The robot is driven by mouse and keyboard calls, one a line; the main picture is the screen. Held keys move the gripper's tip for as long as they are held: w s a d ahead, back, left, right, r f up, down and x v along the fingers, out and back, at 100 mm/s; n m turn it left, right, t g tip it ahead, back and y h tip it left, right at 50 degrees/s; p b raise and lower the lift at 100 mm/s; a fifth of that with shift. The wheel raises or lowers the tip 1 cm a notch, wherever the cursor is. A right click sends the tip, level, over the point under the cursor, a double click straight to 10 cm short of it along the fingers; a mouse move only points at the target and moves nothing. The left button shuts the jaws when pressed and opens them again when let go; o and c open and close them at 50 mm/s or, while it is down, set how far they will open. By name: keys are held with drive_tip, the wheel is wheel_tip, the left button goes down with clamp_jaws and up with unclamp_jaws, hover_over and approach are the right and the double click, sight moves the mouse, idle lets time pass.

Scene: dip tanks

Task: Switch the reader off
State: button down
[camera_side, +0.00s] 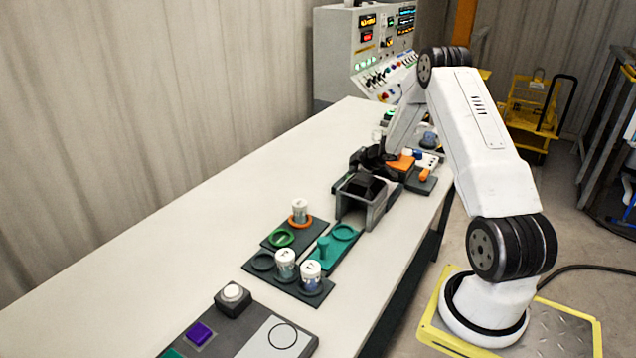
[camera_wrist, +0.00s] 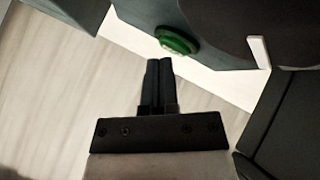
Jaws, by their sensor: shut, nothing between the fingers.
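My gripper (camera_wrist: 159,68) points its two dark fingers, closed together and empty, up the wrist view. A round green button (camera_wrist: 176,40) sits on a grey-green housing (camera_wrist: 222,48) just beyond the fingertips. A gap seems to show between tips and button, but I cannot tell its depth. In the side view my dark gripper (camera_side: 372,160) is low over the bench, at a grey open-fronted box (camera_side: 349,208). I cannot tell for sure which unit is the reader, or whether it is on.
On the bench (camera_side: 222,222), an orange block (camera_side: 401,163) and a white unit (camera_side: 427,159) lie right of the gripper. White-capped vials (camera_side: 285,262) stand in dark holders nearer the camera. A grey control panel (camera_side: 345,55) stands at the back. The bench's left side is clear.

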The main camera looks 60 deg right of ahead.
drive_tip(key=shift+r, duration=3)
drive_tip(key=shift+w+a+r, duration=0.1)
drive_tip(key=shift+a, duration=0.1)
drive_tip(key=w+a+r+m+g, duration=0.1)
drive_tip(key=a+r+m, duration=0.1)
drive_tip(key=a, duration=0.7)
drive_tip(key=a+r+m+g, duration=0.1)
drive_tip(key=a+r, duration=0.2)
drive_tip(key=a, duration=0.7)
drive_tip(key=s+a+m+g+y, duration=0.1)
drive_tip(key=s+a+g, duration=0.1)
drive_tip(key=s+a, duration=0.6)
drive_tip(key=s+a+f+m+g+y, duration=0.1)
drive_tip(key=s+a+g, duration=0.1)
drive_tip(key=s+a, duration=0.6)
drive_tip(key=a, duration=0.5)
drive_tip(key=shift+s+a+y, duration=0.35)
drive_tip(key=shift+a+y, duration=0.05)
